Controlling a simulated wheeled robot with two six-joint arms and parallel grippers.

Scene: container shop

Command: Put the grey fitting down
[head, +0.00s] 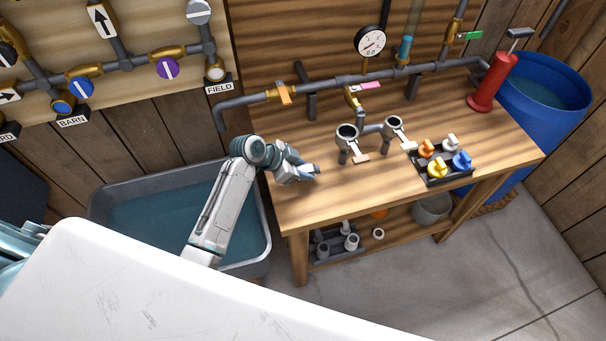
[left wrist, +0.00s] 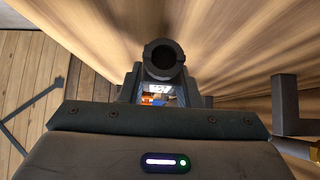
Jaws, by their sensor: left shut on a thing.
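My left gripper (head: 308,172) is over the left end of the wooden workbench (head: 300,208), pointing right along it. It is shut on the grey fitting (left wrist: 163,58), a dark grey, round, hollow-ended piece that shows between the fingers in the left wrist view. In the head view I cannot make the fitting out clearly against the fingers. I cannot tell whether it touches the bench top. My right gripper is in neither view.
Two grey clamp stands (head: 347,133) stand right of the gripper. Behind runs a grey pipe (head: 345,79) with a gauge (head: 370,41). A black tray (head: 437,180) holds coloured valve handles. A red pump (head: 489,85) stands at right. A water trough (head: 258,266) is left of the bench.

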